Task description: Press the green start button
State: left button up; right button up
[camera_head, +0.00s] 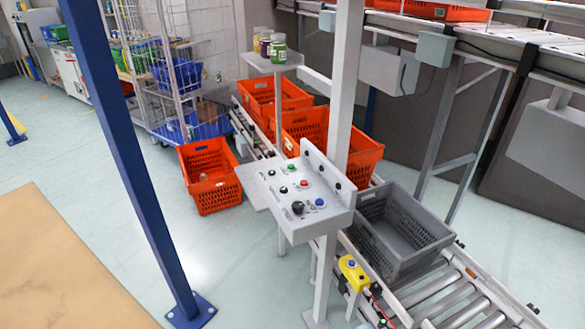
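A grey control panel (287,203) stands on a post in the middle of the view. A small green button (291,168) sits on its sloped face, near the upper edge. A red button (304,183) and a blue button (320,202) sit in the same row, towards the lower right. Several black knobs are also on the face, the largest being a black knob (298,207) near the front. The labels are too small to read. Neither of my grippers shows in the view, and nothing touches the panel.
A grey crate (402,268) sits on the roller conveyor (445,300) right of the panel. Orange totes (262,95) line the conveyor behind it, and an orange tote (213,197) is on the floor. A blue post (125,150) stands left. A yellow button box (353,273) is below.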

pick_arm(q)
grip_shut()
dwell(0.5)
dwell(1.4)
